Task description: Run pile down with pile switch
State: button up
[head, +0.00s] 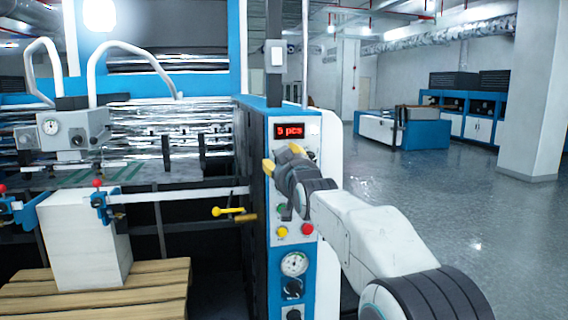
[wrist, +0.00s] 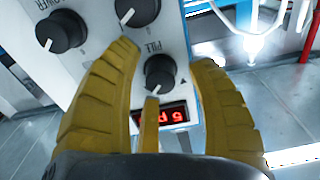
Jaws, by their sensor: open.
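The pile switch, a black round knob (wrist: 160,73) beside the label PILE, sits on the control panel in the wrist view. My gripper (wrist: 165,56) is open, with its yellow fingers on either side of the knob; I cannot tell whether they touch it. A narrow yellow piece stands below the knob. In the head view my gripper (head: 282,158) is at the panel, just below the red display, and the arm hides the knob. The pile is a tall white stack (head: 85,240) on a wooden pallet (head: 95,290) at the lower left.
The red display (head: 289,130) reads "5 pcs". Yellow and red buttons (head: 308,230) and a gauge (head: 294,264) are lower on the panel. Open floor lies right.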

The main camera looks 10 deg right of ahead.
grip_shut()
dwell(0.3)
